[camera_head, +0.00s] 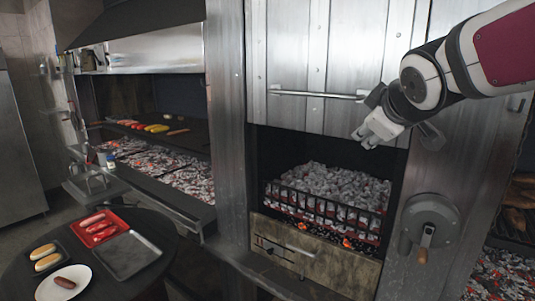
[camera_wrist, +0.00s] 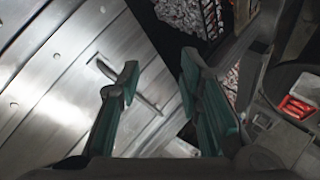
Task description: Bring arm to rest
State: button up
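My gripper (camera_head: 372,132) hangs in front of the raised metal grill door (camera_head: 320,60), near the right end of its bar handle (camera_head: 312,95). In the wrist view my gripper (camera_wrist: 160,78) has its two green-padded fingers spread apart, with nothing held between them. The bar handle also shows there (camera_wrist: 150,103), partly behind the left finger. I cannot tell from these views whether a finger touches the handle.
Glowing coals (camera_head: 330,185) lie in the open firebox below the door. A crank wheel (camera_head: 430,222) is at right. A round dark table at lower left bears a red tray (camera_head: 122,237) of sausages, a grey tray (camera_head: 128,255), buns (camera_head: 45,257) and a white plate (camera_head: 52,293).

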jog(key=s+a+f+m+g, duration=0.1)
jog(key=s+f, duration=0.3)
jog(key=s, duration=0.4)
jog(key=s+a+f+m+g+y, duration=0.1)
jog(key=s+f+m+g, duration=0.2)
jog(key=s, duration=0.6)
jog(key=s+a+f+m+g, duration=0.1)
jog(key=s+f+m+g, duration=0.1)
jog(key=s+f+m, duration=0.2)
jog(key=s+f, duration=0.3)
jog(key=s, duration=0.1)
jog(key=shift+s+f+g, duration=0.2)
jog(key=shift+s+g, duration=0.1)
jog(key=shift+s, duration=0.1)
